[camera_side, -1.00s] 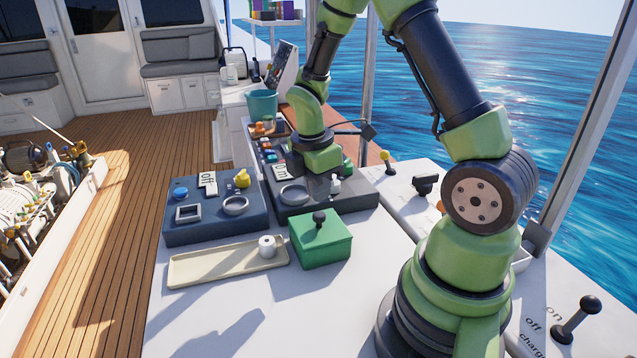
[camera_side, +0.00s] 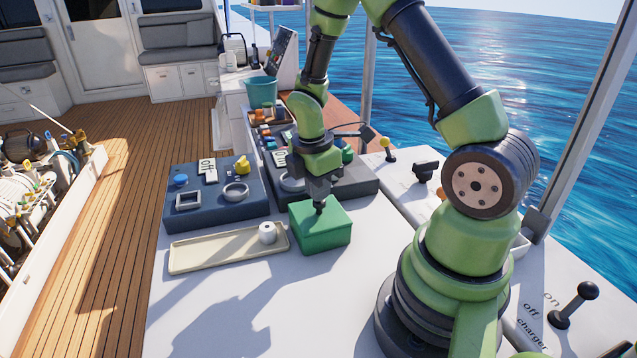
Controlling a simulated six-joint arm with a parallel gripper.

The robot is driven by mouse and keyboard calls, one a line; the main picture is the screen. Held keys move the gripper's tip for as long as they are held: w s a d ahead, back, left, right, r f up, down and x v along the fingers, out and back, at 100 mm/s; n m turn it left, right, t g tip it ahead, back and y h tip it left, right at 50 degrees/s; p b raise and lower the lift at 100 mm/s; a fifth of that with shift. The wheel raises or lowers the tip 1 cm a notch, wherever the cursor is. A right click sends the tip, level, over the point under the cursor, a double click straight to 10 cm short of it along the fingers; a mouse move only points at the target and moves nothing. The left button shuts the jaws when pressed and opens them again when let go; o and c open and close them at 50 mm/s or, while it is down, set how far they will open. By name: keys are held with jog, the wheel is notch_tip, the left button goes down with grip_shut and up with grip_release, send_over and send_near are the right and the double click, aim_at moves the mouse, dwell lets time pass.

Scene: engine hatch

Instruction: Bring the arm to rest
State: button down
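My gripper (camera_side: 319,192) hangs from my green arm, pointing down just above the green box (camera_side: 322,235). The black knob (camera_side: 319,206) on the box's lid is right at or below the dark fingertips. I cannot tell whether the fingers are around it, touching it, or apart. The fingers are small and dark, so their opening does not show. The box sits on the white table, its lid on.
Behind are a blue panel (camera_side: 215,213) and a dark panel (camera_side: 350,184). A yellow-knobbed lever (camera_side: 385,142) and a black lever (camera_side: 585,292) stand right. The table's front left is clear.

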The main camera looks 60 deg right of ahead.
jog(key=shift+f, duration=0.3)
jog(key=shift+r, duration=0.15)
jog(key=shift+r, duration=3.45)
jog(key=s+a+r+m+t+y, duration=0.1)
jog(key=s+a+r+m+t, duration=0.3)
jog(key=s+a+r+m, duration=0.1)
jog(key=s+a+r+m+t+y, duration=0.2)
jog(key=s+a+r+m+t, duration=0.2)
jog(key=a+r+m, duration=0.4)
jog(key=shift+s+a+r+m, duration=0.25)
jog(key=shift+s+r+m, duration=0.5)
jog(key=shift+r+m, duration=0.6)
